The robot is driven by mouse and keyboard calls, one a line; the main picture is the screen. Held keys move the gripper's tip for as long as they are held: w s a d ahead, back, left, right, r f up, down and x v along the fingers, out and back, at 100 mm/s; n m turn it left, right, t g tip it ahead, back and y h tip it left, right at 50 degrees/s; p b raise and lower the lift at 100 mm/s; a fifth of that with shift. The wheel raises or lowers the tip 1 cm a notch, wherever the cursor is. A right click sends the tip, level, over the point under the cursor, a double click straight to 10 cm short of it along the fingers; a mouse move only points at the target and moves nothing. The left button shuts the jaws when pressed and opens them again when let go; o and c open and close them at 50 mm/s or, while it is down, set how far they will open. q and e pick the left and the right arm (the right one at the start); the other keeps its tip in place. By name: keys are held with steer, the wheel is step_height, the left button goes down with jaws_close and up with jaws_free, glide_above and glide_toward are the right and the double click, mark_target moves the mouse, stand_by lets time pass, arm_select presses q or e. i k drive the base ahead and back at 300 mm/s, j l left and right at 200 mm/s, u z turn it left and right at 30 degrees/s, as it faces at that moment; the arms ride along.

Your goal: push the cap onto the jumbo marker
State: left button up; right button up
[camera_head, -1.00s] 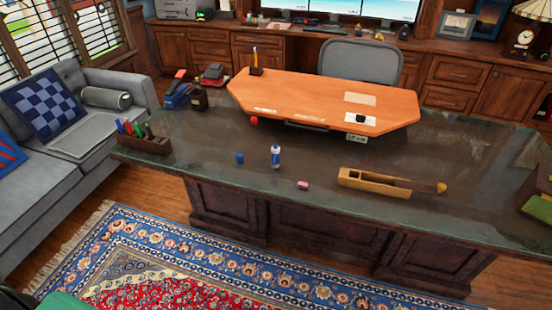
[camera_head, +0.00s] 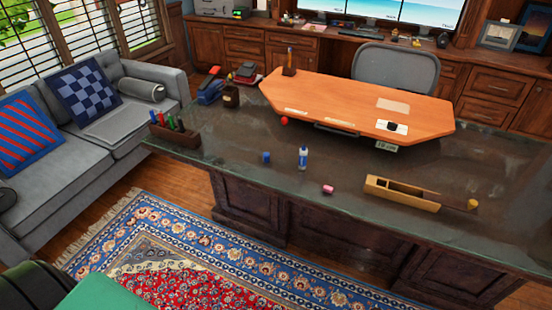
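The jumbo marker (camera_head: 303,158) stands upright on the dark green desk top (camera_head: 235,140), with a blue and white body. A small blue piece, which looks like its cap (camera_head: 266,157), sits on the desk a little to the left, apart from the marker. Neither of my grippers is in view, and nothing touches the marker or the cap.
A pink eraser (camera_head: 328,189) and an open wooden box (camera_head: 402,194) lie to the right. A pen tray (camera_head: 175,136) stands at the desk's left end. An orange desk board (camera_head: 340,95) lies behind. The rug (camera_head: 210,250) and grey sofa (camera_head: 90,165) are in front and left.

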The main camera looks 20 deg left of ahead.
mark_target(302, 158)
steer(key=i+u, duration=0.2)
steer(key=u, duration=0.15)
steer(key=i+j+u, duration=0.1)
steer(key=u, duration=0.2)
steer(key=i+u, duration=0.35)
steer(key=i+l+u, duration=0.1)
steer(key=i+l, duration=0.15)
steer(key=i, duration=0.3)
steer(key=i+l+u, duration=0.1)
steer(key=i+l, duration=0.25)
steer(key=i, duration=0.15)
